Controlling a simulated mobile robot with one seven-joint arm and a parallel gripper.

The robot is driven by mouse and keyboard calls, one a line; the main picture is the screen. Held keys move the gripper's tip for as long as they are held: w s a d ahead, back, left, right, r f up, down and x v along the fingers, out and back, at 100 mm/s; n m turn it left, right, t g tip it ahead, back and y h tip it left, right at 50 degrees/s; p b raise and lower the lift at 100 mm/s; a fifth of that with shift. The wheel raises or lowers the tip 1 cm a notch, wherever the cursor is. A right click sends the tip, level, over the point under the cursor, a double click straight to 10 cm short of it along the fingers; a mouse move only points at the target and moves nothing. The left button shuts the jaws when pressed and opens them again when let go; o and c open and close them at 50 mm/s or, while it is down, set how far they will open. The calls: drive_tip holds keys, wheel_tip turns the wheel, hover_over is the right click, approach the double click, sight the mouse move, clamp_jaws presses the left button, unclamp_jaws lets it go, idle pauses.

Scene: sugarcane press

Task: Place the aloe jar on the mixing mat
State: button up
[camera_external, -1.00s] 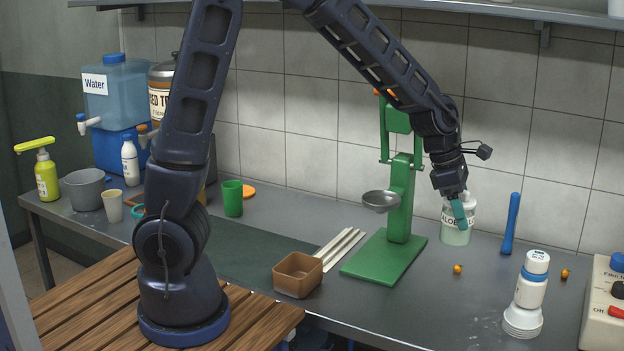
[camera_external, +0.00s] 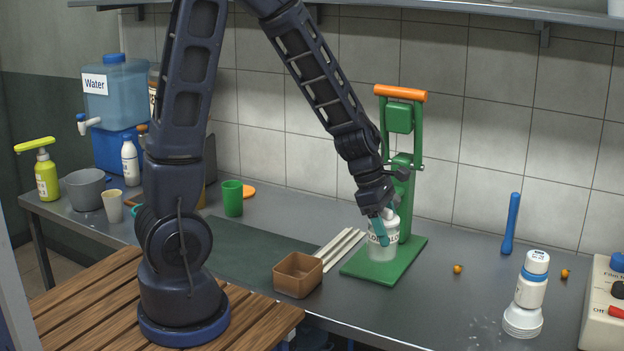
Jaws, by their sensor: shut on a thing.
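The aloe jar (camera_external: 383,246) is a pale translucent jar with a white lid and a lettered label. My gripper (camera_external: 383,228) is shut on it near the top, with a teal fingertip across the label. The jar is in front of the green press (camera_external: 402,200), over its base plate; I cannot tell whether it touches the plate. The mixing mat is probably the dark green mat (camera_external: 250,252) lying flat on the counter, left of the press and partly hidden behind my arm and the brown box.
A brown open box (camera_external: 298,276) and several pale sticks (camera_external: 340,246) lie between the press and the mat. A green cup (camera_external: 232,198) stands behind the mat. A white bottle (camera_external: 530,290) and a blue pestle-like rod (camera_external: 511,224) stand to the right.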

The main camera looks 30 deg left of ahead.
drive_tip(key=w+a+f+m, duration=0.1)
drive_tip(key=w+a, duration=0.2)
drive_tip(key=a, duration=1.1)
drive_tip(key=w+a+f+m+g+y, duration=0.25)
drive_tip(key=w+a+m, duration=0.6)
drive_tip(key=w, duration=0.45)
drive_tip(key=w+a+f+m+g+y, duration=0.25)
drive_tip(key=w+a+m, duration=0.6)
drive_tip(key=w, duration=0.45)
drive_tip(key=s+a+r+n+t+h, duration=0.1)
drive_tip(key=s+a+r+n+h, duration=0.1)
drive_tip(key=s+a+r+n, duration=0.35)
drive_tip(key=s+a+r+n+h, duration=0.2)
drive_tip(key=s+a, duration=0.1)
drive_tip(key=a, duration=0.6)
drive_tip(key=s+a+r+n+t, duration=0.1)
drive_tip(key=s+a+r+n, duration=0.15)
drive_tip(key=s, duration=0.35)
drive_tip(key=s+a+r+n+t+h, duration=0.1)
drive_tip(key=s+a+r+n+t, duration=0.15)
drive_tip(key=s+n, duration=0.2)
drive_tip(key=s+a+r+n+t, duration=0.1)
drive_tip(key=s+a+r+n, duration=0.15)
drive_tip(key=s, duration=0.35)
drive_tip(key=shift+n+g, duration=0.25)
drive_tip(key=shift+n, duration=0.05)
drive_tip(key=f, duration=2)
drive_tip(key=shift+s+a, duration=0.15)
drive_tip(key=shift+a, duration=0.25)
drive_tip(key=shift+f, duration=0.15)
